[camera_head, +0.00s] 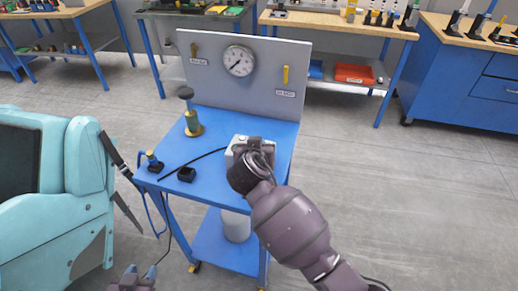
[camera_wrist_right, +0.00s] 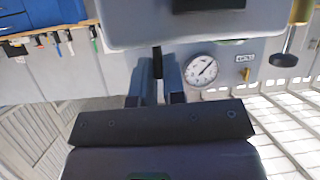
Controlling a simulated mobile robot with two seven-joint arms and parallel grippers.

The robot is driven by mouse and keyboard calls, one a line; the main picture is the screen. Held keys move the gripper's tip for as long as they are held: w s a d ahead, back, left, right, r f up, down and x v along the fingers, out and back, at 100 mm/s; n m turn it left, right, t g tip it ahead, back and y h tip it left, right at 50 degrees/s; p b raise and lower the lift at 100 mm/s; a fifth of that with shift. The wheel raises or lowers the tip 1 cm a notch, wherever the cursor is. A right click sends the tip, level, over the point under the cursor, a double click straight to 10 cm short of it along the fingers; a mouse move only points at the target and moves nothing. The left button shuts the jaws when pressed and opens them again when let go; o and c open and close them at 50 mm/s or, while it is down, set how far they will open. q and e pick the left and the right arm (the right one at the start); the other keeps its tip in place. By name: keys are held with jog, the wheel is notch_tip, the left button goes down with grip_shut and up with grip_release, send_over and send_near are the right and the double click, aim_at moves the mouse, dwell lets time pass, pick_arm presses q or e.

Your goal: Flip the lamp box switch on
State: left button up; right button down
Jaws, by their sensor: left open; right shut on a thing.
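A light grey box (camera_head: 236,142), which looks like the lamp box, stands on the blue cart top, largely hidden behind my right wrist. In the right wrist view a pale grey body with a dark panel (camera_wrist_right: 208,4), likely this box, fills the top. My right gripper (camera_wrist_right: 158,82) is shut on a thin black piece (camera_wrist_right: 157,62) below that body, probably the switch lever. Whether the switch is on or off cannot be told. My left gripper (camera_head: 134,279) is open and empty at the bottom edge of the head view, away from the cart.
The blue cart (camera_head: 215,122) has a grey back panel with a gauge (camera_head: 239,61) and yellow handles. A turquoise machine (camera_head: 70,190) stands at left; floor at right is clear.

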dwell(0.3)
jog(key=c, duration=1.2)
grip_release()
